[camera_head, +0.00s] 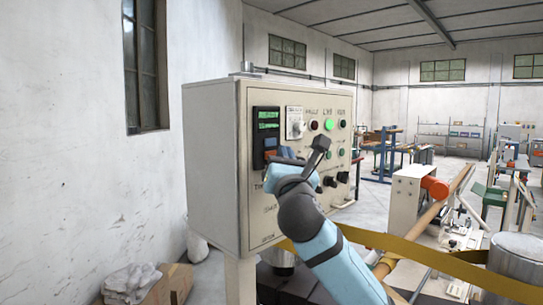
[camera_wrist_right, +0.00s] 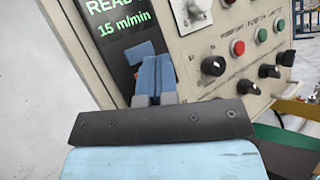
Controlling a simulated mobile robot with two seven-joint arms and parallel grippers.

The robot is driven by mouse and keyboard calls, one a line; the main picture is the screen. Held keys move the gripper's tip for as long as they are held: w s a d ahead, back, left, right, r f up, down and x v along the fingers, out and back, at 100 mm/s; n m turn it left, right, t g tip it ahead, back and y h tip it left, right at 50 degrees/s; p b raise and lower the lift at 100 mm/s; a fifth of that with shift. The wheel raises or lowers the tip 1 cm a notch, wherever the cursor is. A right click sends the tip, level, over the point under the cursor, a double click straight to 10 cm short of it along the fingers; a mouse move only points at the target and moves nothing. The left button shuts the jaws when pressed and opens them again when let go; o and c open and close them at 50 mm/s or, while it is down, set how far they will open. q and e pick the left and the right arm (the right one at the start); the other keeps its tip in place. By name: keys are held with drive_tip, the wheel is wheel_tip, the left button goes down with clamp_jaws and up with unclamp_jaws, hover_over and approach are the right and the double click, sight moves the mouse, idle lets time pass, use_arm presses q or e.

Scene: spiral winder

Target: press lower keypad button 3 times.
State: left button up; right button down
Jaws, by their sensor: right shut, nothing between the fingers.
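The control cabinet (camera_head: 214,150) carries a dark keypad panel (camera_head: 267,118) with a green readout, which shows "15 m/min" in the right wrist view (camera_wrist_right: 122,28). The right wrist view shows a blue patch (camera_wrist_right: 141,48) just above the fingertips. My right gripper (camera_head: 282,154) is shut and empty, its blue fingertips (camera_wrist_right: 155,62) close in front of the lower keypad. I cannot tell if they touch it. They partly hide the lower keypad. My left gripper is out of view.
A winding machine with an orange roller (camera_head: 434,188) and a yellow band (camera_head: 400,246) stands at the right. A white wall is at the left.

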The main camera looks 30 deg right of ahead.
drive_tip(key=shift+w+r, duration=0.1)
drive_tip(key=shift+w, duration=0.05)
idle(0.5)
drive_tip(key=shift+w+a+p, duration=0.15)
drive_tip(key=shift+w+p, duration=0.15)
drive_tip(key=shift+p, duration=0.05)
drive_tip(key=shift+w+a, duration=0.1)
drive_tip(key=shift+w, duration=0.25)
idle(0.6)
drive_tip(key=shift+p, duration=0.3)
drive_tip(key=shift+s+d+p, duration=0.25)
drive_tip(key=shift+s+p, duration=0.05)
drive_tip(key=shift+s, duration=0.5)
